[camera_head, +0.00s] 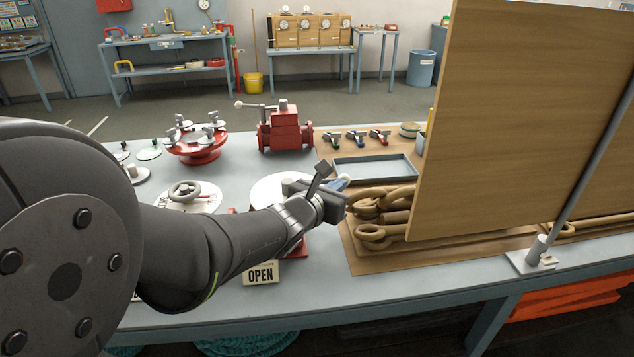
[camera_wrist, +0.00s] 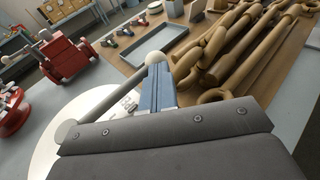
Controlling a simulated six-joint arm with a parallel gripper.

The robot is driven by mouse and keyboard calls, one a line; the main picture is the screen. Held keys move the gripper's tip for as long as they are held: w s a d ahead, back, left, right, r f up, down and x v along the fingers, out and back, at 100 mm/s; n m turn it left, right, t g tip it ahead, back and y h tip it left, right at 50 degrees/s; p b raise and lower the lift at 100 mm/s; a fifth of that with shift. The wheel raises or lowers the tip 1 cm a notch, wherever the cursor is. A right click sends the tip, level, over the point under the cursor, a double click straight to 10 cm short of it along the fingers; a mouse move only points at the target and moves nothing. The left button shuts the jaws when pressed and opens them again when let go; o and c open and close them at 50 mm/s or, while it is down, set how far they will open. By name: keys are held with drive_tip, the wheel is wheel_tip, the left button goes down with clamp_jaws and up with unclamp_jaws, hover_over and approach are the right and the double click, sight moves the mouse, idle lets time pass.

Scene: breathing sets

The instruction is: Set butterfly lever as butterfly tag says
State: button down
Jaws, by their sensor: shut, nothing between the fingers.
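The butterfly tag (camera_head: 262,273) stands at the table's front and reads OPEN. Behind it is the butterfly valve, with a pale round disc (camera_head: 273,190) on a red body, partly hidden by my arm. In the wrist view, the grey butterfly lever (camera_wrist: 110,100) crosses the disc (camera_wrist: 52,153) and ends in a pale ball (camera_wrist: 155,58). My gripper (camera_head: 336,184) has blue fingers, shut and empty. In the wrist view the fingers (camera_wrist: 160,82) are right beside the lever, near its ball end; I cannot tell whether they touch it.
A wooden board holds thick brown chain links (camera_head: 375,205) and a grey tray (camera_head: 374,168) right of the valve. A large upright wooden panel (camera_head: 510,110) blocks the right side. A red lever valve (camera_head: 285,130), a red wheel (camera_head: 195,150) and a handwheel (camera_head: 187,190) stand behind and left.

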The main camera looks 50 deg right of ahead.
drive_tip(key=shift+r, duration=0.15)
drive_tip(key=s+v, duration=0.1)
drive_tip(key=v, duration=1.3)
drive_tip(key=shift+s, duration=0.25)
drive_tip(key=shift+d, duration=0.1)
drive_tip(key=w+x, duration=0.1)
drive_tip(key=x, duration=1.3)
drive_tip(key=shift+w, duration=0.25)
drive_tip(key=a+m+g+y, duration=0.2)
drive_tip(key=a+m+g, duration=0.5)
drive_tip(key=a+g, duration=0.1)
drive_tip(key=shift+s+g, duration=0.25)
drive_tip(key=shift+g, duration=0.55)
idle(2.5)
